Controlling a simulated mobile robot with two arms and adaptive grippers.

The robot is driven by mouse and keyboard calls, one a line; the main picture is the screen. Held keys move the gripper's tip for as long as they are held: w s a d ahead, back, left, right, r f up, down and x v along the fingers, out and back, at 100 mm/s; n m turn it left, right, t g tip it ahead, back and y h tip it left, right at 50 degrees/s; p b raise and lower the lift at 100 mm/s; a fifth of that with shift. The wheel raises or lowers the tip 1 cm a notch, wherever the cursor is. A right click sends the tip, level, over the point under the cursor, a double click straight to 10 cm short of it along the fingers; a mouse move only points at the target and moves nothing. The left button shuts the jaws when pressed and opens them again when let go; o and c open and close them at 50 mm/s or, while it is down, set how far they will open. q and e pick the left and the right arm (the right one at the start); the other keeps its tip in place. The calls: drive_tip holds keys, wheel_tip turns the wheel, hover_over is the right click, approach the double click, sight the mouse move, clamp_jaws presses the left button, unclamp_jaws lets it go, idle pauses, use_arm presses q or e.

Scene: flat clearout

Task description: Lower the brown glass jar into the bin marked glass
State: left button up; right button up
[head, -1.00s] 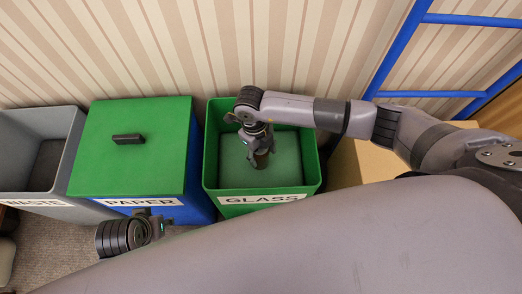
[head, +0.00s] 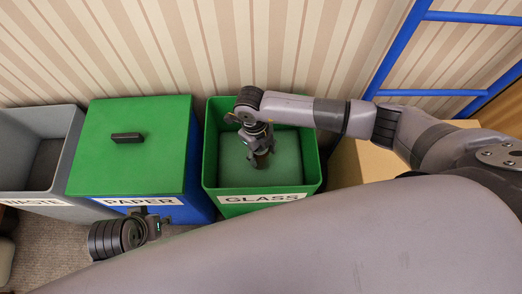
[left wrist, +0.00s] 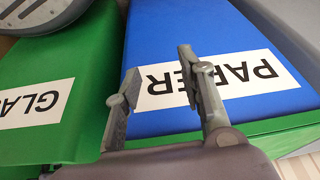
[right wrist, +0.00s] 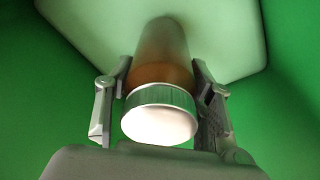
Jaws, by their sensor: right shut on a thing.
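The open green bin marked GLASS (head: 262,199) stands at the middle of the head view. My right gripper (head: 262,152) points down inside its opening. In the right wrist view the right gripper (right wrist: 160,100) is shut on the brown glass jar (right wrist: 163,62), one finger on each side near its pale lid. The jar is small and dark in the head view (head: 261,160). The bin's pale floor lies beyond the jar; I cannot tell whether they touch. My left gripper (left wrist: 158,85) is open and empty in front of the blue PAPER bin (left wrist: 175,50).
The PAPER bin has a closed green lid (head: 135,165) with a black handle. An open grey WASTE bin (head: 75,145) stands at the far left. A cardboard box (head: 345,165) is right of the GLASS bin, and a blue ladder (head: 400,55) leans behind it.

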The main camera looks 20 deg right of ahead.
use_arm(q)
drive_tip(key=shift+s, duration=0.2)
use_arm(e)
drive_tip(key=shift+f, duration=0.1)
use_arm(q)
drive_tip(key=shift+r, duration=0.1)
use_arm(e)
drive_tip(key=shift+f, duration=0.1)
use_arm(q)
drive_tip(key=shift+r, duration=0.2)
drive_tip(key=shift+s+a+r+b, duration=0.1)
drive_tip(key=shift+s+r+b, duration=0.1)
drive_tip(key=shift+r+b, duration=0.1)
use_arm(e)
drive_tip(key=shift+f, duration=0.2)
use_arm(q)
drive_tip(key=shift+r, duration=0.4)
use_arm(e)
drive_tip(key=shift+f, duration=0.1)
